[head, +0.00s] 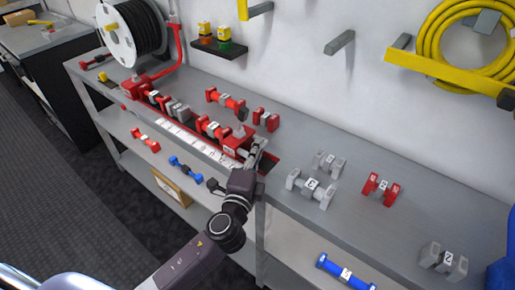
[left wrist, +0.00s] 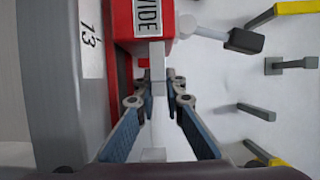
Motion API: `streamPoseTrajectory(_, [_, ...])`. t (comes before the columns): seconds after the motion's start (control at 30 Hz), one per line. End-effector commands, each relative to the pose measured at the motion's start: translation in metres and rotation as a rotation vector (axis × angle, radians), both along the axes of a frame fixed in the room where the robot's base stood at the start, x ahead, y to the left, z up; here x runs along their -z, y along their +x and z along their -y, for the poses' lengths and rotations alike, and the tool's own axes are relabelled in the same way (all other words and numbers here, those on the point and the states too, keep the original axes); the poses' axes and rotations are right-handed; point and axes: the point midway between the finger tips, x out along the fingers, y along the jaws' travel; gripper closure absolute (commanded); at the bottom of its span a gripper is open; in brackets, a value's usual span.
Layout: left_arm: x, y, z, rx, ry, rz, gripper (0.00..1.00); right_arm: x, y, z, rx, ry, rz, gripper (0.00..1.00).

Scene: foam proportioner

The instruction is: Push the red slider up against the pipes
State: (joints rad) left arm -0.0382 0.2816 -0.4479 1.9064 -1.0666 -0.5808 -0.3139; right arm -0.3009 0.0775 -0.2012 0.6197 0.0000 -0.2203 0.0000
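The red slider (head: 238,141) stands at the right end of the red-based rig on the workbench. In the left wrist view a red block (left wrist: 122,22) marked "WIDE" fills the top. A row of red and grey pipe pieces (head: 179,110) lies along the rig to its left. My left gripper (head: 257,155) is just right of the slider, close against it. In the left wrist view its two fingers (left wrist: 158,98) flank a pale grey bar running from the block. The bar hides part of the fingertips, so their grip is unclear. My right gripper is not in view.
Grey fittings (head: 310,187) and a red one (head: 381,189) stand on the bench right of my gripper. A scale strip (head: 205,150) runs along the rig's front. A hose reel (head: 131,35) stands at the left end. Wall hooks (head: 340,42) stick out behind.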

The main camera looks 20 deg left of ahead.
Motion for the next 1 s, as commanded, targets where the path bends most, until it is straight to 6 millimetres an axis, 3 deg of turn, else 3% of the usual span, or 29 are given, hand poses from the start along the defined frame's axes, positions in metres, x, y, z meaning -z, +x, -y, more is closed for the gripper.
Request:
streamPoseTrajectory(0.37, [0.001,0.000,-0.001,-0.001,0.001,-0.001,1.00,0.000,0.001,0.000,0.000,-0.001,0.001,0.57])
streamPoseTrajectory(0.47, [0.001,0.004,-0.012,-0.003,0.003,-0.003,1.00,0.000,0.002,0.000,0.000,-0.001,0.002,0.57])
streamPoseTrajectory(0.73, [0.001,0.024,-0.067,-0.005,0.004,-0.002,1.00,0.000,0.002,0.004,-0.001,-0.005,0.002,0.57])
streamPoseTrajectory(1.0, [0.001,0.028,-0.079,-0.002,-0.001,-0.002,1.00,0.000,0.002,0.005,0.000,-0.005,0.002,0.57])
